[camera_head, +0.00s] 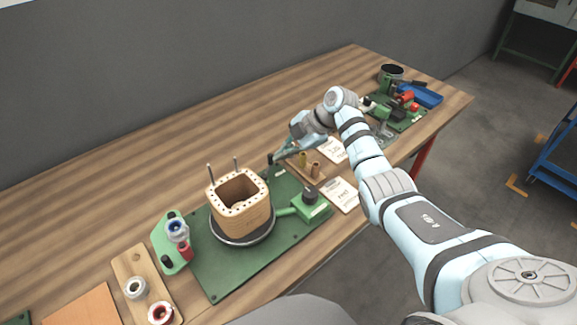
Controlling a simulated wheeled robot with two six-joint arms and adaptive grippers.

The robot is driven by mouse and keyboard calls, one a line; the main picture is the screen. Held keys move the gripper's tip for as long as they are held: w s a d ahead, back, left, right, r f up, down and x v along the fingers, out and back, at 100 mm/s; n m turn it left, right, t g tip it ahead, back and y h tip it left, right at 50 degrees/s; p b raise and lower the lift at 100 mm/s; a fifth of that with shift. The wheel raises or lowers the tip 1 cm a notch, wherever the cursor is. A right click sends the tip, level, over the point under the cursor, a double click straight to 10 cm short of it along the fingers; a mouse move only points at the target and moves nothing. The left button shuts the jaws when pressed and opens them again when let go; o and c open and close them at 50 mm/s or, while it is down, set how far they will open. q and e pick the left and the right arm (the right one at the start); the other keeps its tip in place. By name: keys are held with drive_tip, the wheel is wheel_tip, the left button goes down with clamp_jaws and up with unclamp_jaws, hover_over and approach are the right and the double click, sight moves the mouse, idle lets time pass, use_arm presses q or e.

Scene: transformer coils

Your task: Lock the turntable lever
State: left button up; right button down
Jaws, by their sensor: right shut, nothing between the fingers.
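The turntable (243,241) is a dark round plate with a pale rim, on a green base board (222,277). A wooden coil former (240,208) with holes around its top stands upright on it. A green lever-like arm (286,211) reaches from a green block (311,207) with a black top towards the turntable's right side; I cannot tell its lock state. My right gripper (274,158) is shut and empty, above the board's far edge, behind and right of the former, apart from the lever. My left gripper is out of view.
A wooden holder with pegs (315,170) and white cards (342,194) lie right of the board. A green spool stand (171,254) and a wooden strip with spools (134,264) lie left. Tools and a blue tray (427,97) are at the far right. The back of the table is clear.

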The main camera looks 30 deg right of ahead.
idle(0.5)
drive_tip(key=s+d, duration=0.1)
drive_tip(key=d, duration=0.1)
drive_tip(key=s+d, duration=0.1)
drive_tip(key=shift+s+d+r+p, duration=0.35)
drive_tip(key=shift+d+r+p, duration=0.05)
drive_tip(key=d+r, duration=0.5)
drive_tip(key=r, duration=0.2)
drive_tip(key=shift+s, duration=0.2)
drive_tip(key=shift+d, duration=0.1)
